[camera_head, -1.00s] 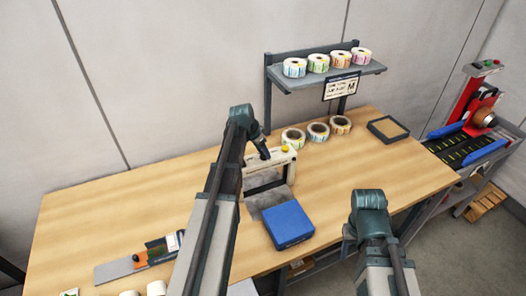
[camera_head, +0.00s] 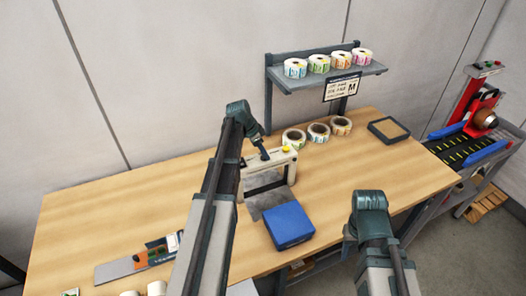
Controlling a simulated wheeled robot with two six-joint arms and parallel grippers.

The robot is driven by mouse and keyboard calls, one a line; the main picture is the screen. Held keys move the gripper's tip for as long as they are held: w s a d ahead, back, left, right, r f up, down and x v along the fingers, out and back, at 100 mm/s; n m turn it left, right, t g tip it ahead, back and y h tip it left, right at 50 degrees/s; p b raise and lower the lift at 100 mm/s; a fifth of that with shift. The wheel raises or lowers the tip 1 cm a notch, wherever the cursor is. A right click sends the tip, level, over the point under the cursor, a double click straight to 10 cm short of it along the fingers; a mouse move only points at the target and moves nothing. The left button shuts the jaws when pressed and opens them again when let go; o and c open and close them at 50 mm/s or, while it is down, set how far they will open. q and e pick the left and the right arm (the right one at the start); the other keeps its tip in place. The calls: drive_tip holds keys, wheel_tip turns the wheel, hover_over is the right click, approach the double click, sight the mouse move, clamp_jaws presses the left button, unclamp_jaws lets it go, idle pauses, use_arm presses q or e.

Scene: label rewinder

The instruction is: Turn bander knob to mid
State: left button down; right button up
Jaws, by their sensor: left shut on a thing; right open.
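The bander (camera_head: 284,160) is a white arch-shaped machine with a yellow button on top, standing on the wooden table right of my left forearm. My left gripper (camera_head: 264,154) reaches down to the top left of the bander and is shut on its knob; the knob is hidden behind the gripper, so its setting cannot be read. My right gripper (camera_head: 348,234) is open and empty, low in front of the table's front edge, partly hidden by its own wrist.
A blue box (camera_head: 289,226) sits just in front of the bander. Several label rolls stand on the shelf (camera_head: 325,78) and behind the bander. A dark tray (camera_head: 389,130) lies at the right. A red machine with a conveyor (camera_head: 468,147) stands beyond the table.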

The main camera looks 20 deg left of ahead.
use_arm(q)
drive_tip(key=shift+c, duration=1.6)
unclamp_jaws()
drive_tip(key=shift+r, duration=0.1)
drive_tip(key=p+v, duration=1.2)
drive_tip(key=v, duration=0.1)
drive_tip(key=shift+r+p, duration=0.3)
drive_tip(key=shift+p, duration=0.1)
drive_tip(key=shift+s+f, duration=0.1)
drive_tip(key=s+d+f+n+g+b, duration=0.1)
drive_tip(key=s+d+f+b, duration=0.25)
drive_tip(key=d, duration=0.25)
drive_tip(key=s+d+f+g+y+b, duration=0.1)
drive_tip(key=s+d+f+b, duration=0.2)
drive_tip(key=d, duration=0.4)
drive_tip(key=s+d+f+n+g+b, duration=0.1)
drive_tip(key=d+f+b, duration=0.3)
drive_tip(key=d+f, duration=0.15)
drive_tip(key=s+d+f+n+y+b, duration=0.1)
drive_tip(key=s+d+f+b, duration=0.3)
drive_tip(key=s+d, duration=0.2)
drive_tip(key=s+d+f+n+y+b, duration=0.1)
drive_tip(key=s+d+f+y+b, duration=0.1)
drive_tip(key=s+d+f+b, duration=0.3)
drive_tip(key=s+d, duration=0.2)
drive_tip(key=s, duration=0.2)
drive_tip(key=shift+n+g, duration=0.3)
